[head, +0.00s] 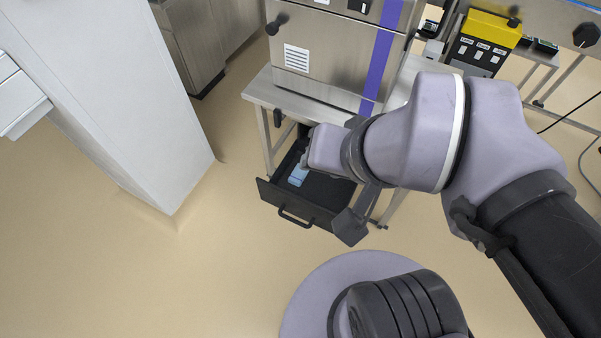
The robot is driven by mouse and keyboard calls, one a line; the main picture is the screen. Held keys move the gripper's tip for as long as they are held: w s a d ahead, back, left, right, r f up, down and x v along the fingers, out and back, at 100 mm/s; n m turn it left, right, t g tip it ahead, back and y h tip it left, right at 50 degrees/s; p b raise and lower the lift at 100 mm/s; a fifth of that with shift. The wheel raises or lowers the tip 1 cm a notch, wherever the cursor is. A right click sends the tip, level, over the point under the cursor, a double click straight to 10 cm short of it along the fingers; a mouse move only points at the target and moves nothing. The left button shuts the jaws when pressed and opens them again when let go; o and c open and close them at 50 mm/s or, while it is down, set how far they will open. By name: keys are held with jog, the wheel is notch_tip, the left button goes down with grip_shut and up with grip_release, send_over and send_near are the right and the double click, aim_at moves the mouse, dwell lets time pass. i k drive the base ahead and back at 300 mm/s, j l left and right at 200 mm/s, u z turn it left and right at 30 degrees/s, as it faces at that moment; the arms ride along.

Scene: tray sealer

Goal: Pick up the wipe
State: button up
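The wipe, a small light-blue piece (297,178), lies inside the open dark drawer (284,208) under the steel machine, toward the drawer's left side. My arm reaches in from the right over the drawer. A small grey part that looks like the end of my gripper (304,160) shows just above the wipe in the picture. My wrist hides most of the gripper. I cannot tell whether its fingers are open or shut, or whether they touch the wipe.
The drawer hangs under a steel table (262,92) carrying the sealer (325,55). A tall white block (120,95) stands to the left, with open floor (225,250) between it and the drawer. A yellow-topped black box (485,42) stands at the back right.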

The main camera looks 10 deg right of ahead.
aim_at(298, 177)
jog(key=i+j+u, duration=0.3)
jog(key=i+j, duration=0.4)
